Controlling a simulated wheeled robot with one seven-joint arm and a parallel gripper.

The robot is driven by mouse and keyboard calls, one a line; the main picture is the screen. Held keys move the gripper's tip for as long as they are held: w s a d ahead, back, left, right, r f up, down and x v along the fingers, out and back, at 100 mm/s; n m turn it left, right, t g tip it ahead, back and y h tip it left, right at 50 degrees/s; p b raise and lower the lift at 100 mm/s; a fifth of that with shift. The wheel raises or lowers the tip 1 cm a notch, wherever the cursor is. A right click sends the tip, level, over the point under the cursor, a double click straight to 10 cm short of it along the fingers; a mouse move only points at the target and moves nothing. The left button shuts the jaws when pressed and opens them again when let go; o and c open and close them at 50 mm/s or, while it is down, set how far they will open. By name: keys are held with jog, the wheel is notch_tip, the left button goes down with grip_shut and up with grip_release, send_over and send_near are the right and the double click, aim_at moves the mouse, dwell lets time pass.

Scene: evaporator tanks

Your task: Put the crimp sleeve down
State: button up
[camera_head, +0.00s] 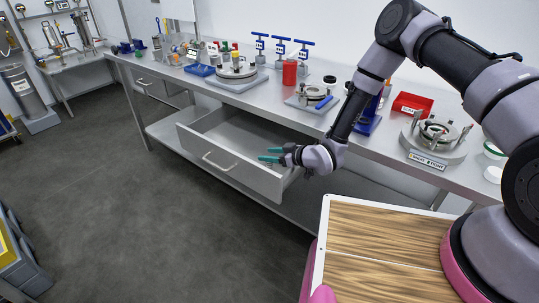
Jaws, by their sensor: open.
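My gripper (268,155) has teal fingers and is above the right front part of an open drawer (222,158) under the workbench. The two fingers are apart, with nothing visible between them. The arm reaches down to it from the right. I cannot make out a crimp sleeve in this view; the drawer floor that shows looks bare, and its right end is partly hidden by my gripper.
A lower shelf (165,130) runs beneath.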

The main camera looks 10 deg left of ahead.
jog(key=v, duration=1.2)
jog(key=shift+r, duration=0.4)
jog(key=shift+d, duration=0.1)
